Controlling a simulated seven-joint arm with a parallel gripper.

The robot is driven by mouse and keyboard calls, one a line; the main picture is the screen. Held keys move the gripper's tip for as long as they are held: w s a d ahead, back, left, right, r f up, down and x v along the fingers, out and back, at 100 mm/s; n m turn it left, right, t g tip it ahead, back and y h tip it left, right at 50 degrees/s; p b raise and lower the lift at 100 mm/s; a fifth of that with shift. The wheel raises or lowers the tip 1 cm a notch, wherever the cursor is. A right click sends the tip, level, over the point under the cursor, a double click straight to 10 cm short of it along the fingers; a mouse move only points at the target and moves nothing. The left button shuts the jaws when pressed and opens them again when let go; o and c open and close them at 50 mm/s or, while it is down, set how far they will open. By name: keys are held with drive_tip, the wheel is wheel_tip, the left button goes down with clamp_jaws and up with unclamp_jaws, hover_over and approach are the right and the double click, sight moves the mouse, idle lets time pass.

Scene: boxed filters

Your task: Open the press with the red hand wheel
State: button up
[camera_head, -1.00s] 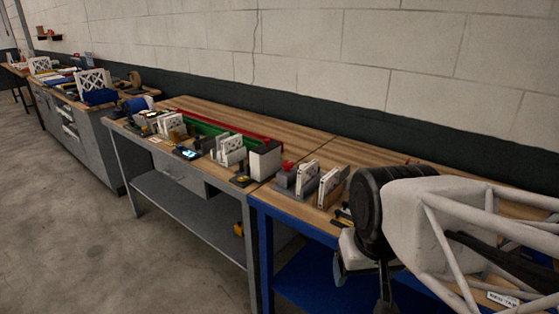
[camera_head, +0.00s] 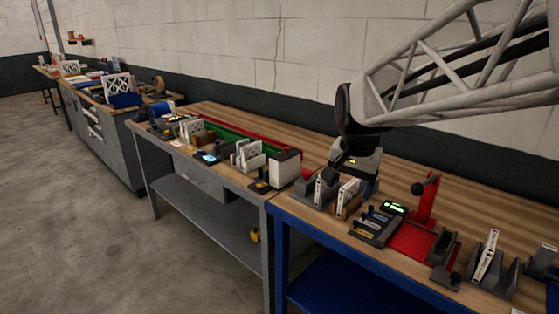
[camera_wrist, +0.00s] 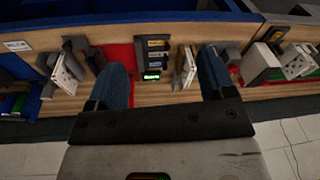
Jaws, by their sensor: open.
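In the head view a small red round part (camera_head: 307,172), possibly the hand wheel, sits by a grey block (camera_head: 304,187) right of a white box. It is too small to tell clearly, and I cannot tell whether the press is open or shut. My gripper (camera_wrist: 160,62) is open in the wrist view, its two blue-grey fingers apart with nothing held between them. In the head view my gripper (camera_head: 354,163) hangs above the bench, behind and right of the red part; its fingertips are hard to make out there.
A red stand (camera_head: 426,205) with a black-knobbed lever rises from a red base. Beside it lies a dark device (camera_head: 378,224) with a green display. Grey holders (camera_head: 487,263) with white filters stand to the right. A white box (camera_head: 284,168) stands left; bare wood lies behind.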

drive_tip(key=w+m, duration=0.3)
drive_tip(key=w, duration=0.8)
drive_tip(key=m+g, duration=0.2)
drive_tip(key=m, duration=0.7)
approach(307, 171)
drive_tip(key=shift+s+f, duration=0.4)
drive_tip(key=shift+s, duration=0.4)
drive_tip(key=shift+w+f, duration=0.35)
drive_tip(key=shift+w, duration=0.2)
drive_tip(key=shift+f, duration=0.15)
drive_tip(key=shift+f, duration=3.8)
drive_tip(key=c, duration=0.9)
